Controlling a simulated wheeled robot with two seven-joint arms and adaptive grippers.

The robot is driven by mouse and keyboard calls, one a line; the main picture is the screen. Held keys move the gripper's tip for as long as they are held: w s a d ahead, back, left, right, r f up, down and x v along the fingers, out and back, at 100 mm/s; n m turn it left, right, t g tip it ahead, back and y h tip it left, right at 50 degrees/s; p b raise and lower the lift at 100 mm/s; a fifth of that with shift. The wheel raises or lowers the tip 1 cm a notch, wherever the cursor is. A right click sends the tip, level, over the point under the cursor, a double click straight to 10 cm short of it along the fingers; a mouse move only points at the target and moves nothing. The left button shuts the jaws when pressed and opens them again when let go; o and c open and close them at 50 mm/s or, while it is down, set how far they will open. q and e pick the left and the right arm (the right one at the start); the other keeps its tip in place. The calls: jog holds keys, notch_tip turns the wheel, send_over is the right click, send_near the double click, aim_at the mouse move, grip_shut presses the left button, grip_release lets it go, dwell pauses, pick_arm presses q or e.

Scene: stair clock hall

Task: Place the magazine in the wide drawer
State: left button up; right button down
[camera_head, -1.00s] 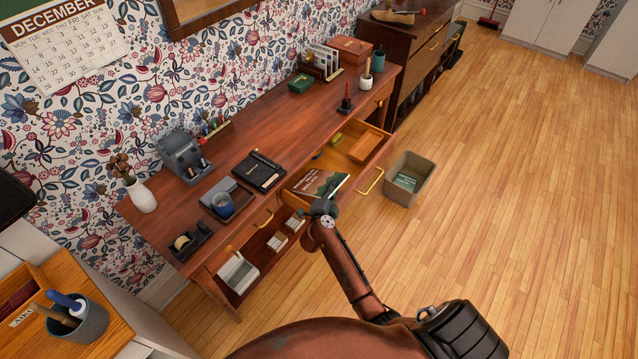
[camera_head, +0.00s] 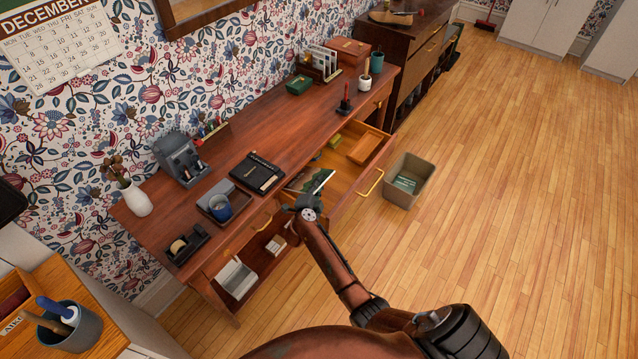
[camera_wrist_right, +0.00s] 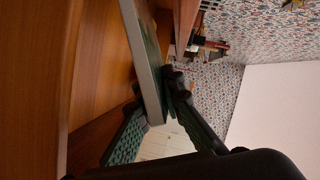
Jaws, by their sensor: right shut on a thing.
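The magazine (camera_head: 316,183) is gripped along its near edge by my right gripper (camera_head: 308,206). It is tilted up, over the left part of the open wide drawer (camera_head: 346,178). In the right wrist view the magazine (camera_wrist_right: 147,70) shows edge-on between the two fingers of my right gripper (camera_wrist_right: 158,112), with wooden surfaces beside it. I cannot tell whether it touches the drawer floor or wall. The drawer holds a wooden tray (camera_head: 365,147) and a small yellow-green item (camera_head: 334,141). My left gripper is not in view.
A bin (camera_head: 408,180) stands on the floor right of the drawer. The floor further right is clear.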

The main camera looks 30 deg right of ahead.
jog(key=shift+f, duration=0.45)
jog(key=c, duration=2.1)
grip_release()
jog(key=shift+r, duration=0.15)
jog(key=p+v, duration=0.1)
jog(key=v, duration=0.6)
jog(key=r+p+v, duration=0.1)
jog(key=v, duration=0.3)
jog(key=shift+d+p, duration=0.1)
jog(key=shift+p, duration=0.25)
jog(key=shift+s+a, duration=0.35)
jog(key=shift+a, duration=0.1)
jog(key=shift+r, duration=0.1)
